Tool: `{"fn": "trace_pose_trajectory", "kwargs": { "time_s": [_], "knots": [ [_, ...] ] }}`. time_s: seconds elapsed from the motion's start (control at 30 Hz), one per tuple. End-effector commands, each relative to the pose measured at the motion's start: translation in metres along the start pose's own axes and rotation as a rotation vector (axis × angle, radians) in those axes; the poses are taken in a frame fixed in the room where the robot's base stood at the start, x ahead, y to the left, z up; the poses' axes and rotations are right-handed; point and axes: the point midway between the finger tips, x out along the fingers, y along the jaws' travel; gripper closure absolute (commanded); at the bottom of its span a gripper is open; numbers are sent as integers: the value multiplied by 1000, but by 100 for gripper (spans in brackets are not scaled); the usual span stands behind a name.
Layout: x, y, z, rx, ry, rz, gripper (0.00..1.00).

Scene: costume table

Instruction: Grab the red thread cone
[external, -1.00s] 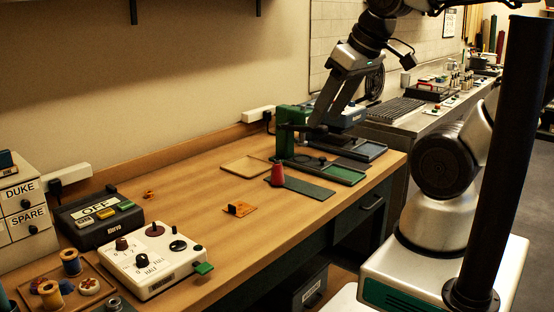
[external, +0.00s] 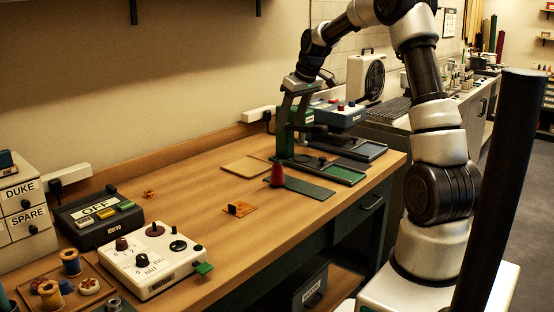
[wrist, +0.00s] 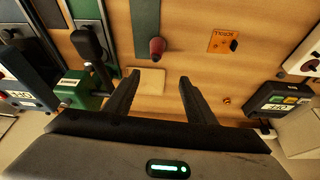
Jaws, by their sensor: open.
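In the external view my gripper (external: 291,122) hangs fingers down in front of the green press, behind and above the cone. It does not touch the cone. The fingertips are hard to tell from the press there.
The green press (wrist: 85,88) with its dark lever stands close beside one finger. A tan board (external: 246,167) lies behind the cone. An orange pad (external: 239,209) lies in front-left. A white control box (external: 152,260) is farther left. The wood around the cone is mostly clear.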

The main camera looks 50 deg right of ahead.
Motion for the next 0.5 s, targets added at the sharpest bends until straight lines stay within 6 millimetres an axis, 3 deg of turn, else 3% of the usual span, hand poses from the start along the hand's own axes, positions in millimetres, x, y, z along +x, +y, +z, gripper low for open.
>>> {"fn": "trace_pose_trajectory", "kwargs": {
  "time_s": [0.17,0.5],
  "knots": [
    [21,10,-3,14,5,-4,50],
    [93,9,-3,13,4,-4,50]
  ]
}}
